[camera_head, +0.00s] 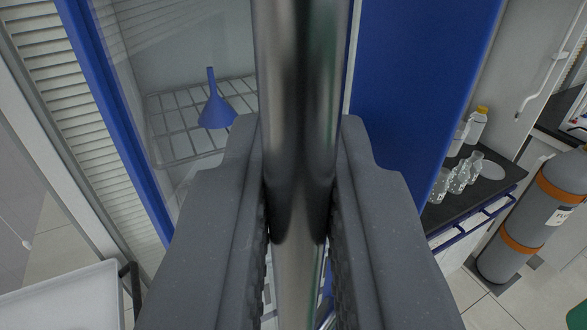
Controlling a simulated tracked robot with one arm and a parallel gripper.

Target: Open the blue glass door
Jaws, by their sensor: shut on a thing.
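My gripper (300,215) fills the lower middle of the view, its two dark grey fingers shut on a shiny metal bar handle (300,90). The handle runs up and down between the fingers, and its ends are out of view. Behind it is a cabinet with blue framing (95,75) on the left and a wide blue panel (415,80) on the right. Through clear glass left of the handle, a blue funnel (216,108) stands on a wire shelf (180,140). The handle and fingers hide the middle of the door, so I cannot tell whether it is ajar.
A dark counter (440,212) with several clear bottles (460,175) stands at the right. A grey gas cylinder with orange bands (532,215) stands beside it. A white tray-like surface (65,300) is at lower left. Tiled floor shows at lower right.

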